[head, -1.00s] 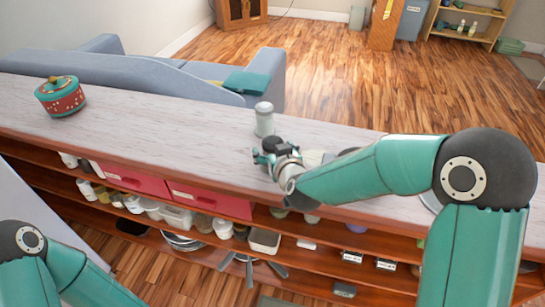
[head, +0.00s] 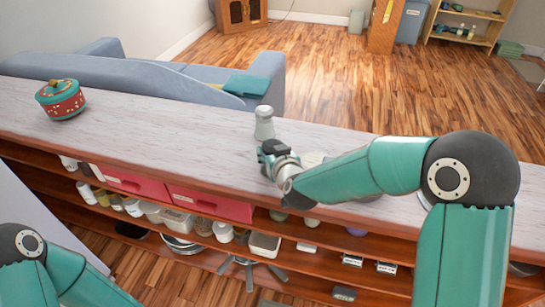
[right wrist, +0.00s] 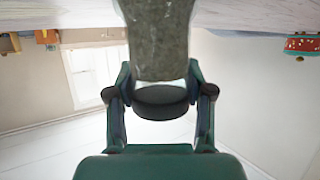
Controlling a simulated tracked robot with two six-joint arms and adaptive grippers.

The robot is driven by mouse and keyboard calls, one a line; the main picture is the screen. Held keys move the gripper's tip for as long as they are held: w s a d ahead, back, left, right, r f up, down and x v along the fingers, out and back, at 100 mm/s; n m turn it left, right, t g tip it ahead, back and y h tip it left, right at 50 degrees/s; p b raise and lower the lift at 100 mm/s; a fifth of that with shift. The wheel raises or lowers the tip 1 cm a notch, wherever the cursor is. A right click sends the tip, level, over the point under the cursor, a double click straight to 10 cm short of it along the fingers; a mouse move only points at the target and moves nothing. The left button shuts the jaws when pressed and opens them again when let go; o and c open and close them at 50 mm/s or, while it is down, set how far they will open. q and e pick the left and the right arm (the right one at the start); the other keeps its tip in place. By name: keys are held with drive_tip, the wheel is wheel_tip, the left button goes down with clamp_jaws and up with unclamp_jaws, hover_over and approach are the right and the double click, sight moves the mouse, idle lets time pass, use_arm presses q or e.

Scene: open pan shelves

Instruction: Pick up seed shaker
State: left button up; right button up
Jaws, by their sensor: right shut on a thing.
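The seed shaker (head: 264,124) is a small pale jar with a light cap at the far side of the grey countertop. It looks about upright. My right gripper (head: 268,148) is at its near side, shut on it. In the right wrist view the shaker's speckled grey-green body (right wrist: 158,40) fills the top middle, in between the fingers of my right gripper (right wrist: 160,85). I cannot tell whether the shaker's base touches the counter. My left gripper is out of view; only part of my left arm shows at lower left.
A red and teal lidded pot (head: 61,100) stands at the counter's left. Pale dishes lie partly hidden behind my right arm. Open shelves below the counter hold a red bin (head: 210,203) and several jars. A blue sofa (head: 150,80) stands behind. The counter's left-middle is clear.

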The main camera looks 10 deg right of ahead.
drive_tip(key=shift+r, duration=0.15)
wheel_tip(320, 180, up, 20)
drive_tip(key=p, duration=0.8)
